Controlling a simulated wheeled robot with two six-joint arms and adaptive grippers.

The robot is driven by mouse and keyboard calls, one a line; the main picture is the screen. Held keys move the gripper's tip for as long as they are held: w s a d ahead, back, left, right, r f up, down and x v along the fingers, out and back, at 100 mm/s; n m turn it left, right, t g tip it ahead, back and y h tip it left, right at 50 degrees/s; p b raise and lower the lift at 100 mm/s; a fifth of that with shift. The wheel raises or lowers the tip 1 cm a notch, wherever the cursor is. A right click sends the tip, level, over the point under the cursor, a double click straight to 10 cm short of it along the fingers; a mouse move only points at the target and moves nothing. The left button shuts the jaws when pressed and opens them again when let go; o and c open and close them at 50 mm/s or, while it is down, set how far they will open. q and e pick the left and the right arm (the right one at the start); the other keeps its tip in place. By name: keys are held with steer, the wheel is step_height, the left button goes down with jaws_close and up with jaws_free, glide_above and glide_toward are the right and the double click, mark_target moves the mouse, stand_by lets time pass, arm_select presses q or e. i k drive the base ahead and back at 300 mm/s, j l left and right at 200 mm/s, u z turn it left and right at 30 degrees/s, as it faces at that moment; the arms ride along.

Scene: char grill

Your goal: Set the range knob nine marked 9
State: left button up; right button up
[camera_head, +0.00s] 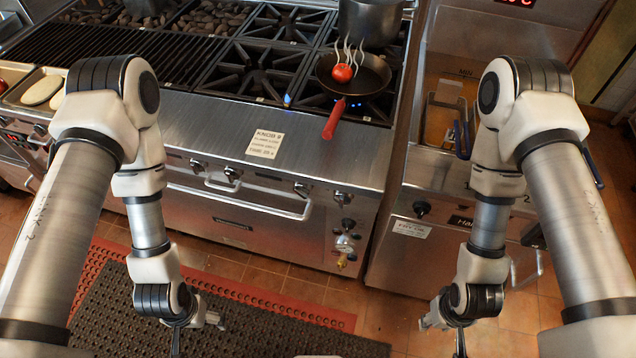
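The range (275,115) has a steel front with several dark knobs in a row, among them a left knob (196,165), a middle knob (301,188) and a right knob (341,197). More controls (346,232) sit lower at the right end, above a brass fitting. The knob markings are too small to read, so I cannot tell which is 9. A paper label (265,144) on the front ledge appears to start with "KNOB 9". My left gripper (207,320) and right gripper (432,320) hang low in front, apart from the knobs; their finger opening is unclear.
A pan (372,80) with a red handle projecting forward holds a steaming tomato (342,73). A pot (371,22) stands behind it. A long bar handle (240,203) crosses the range front. A fryer (440,175) with its own knob stands right. Mats (250,325) cover the floor.

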mark_target(303, 189)
steer(key=k+j+z, duration=0.1)
steer(key=j, duration=0.3)
steer(key=k+j+z, duration=0.1)
steer(key=j, duration=0.35)
steer(key=k+j+z, duration=0.1)
steer(key=j, duration=0.3)
steer(key=k+j+z, duration=0.1)
steer(key=j, duration=0.3)
steer(key=k+j, duration=0.2)
steer(key=j, duration=0.2)
steer(key=k+j+z, duration=0.15)
steer(key=j, duration=0.25)
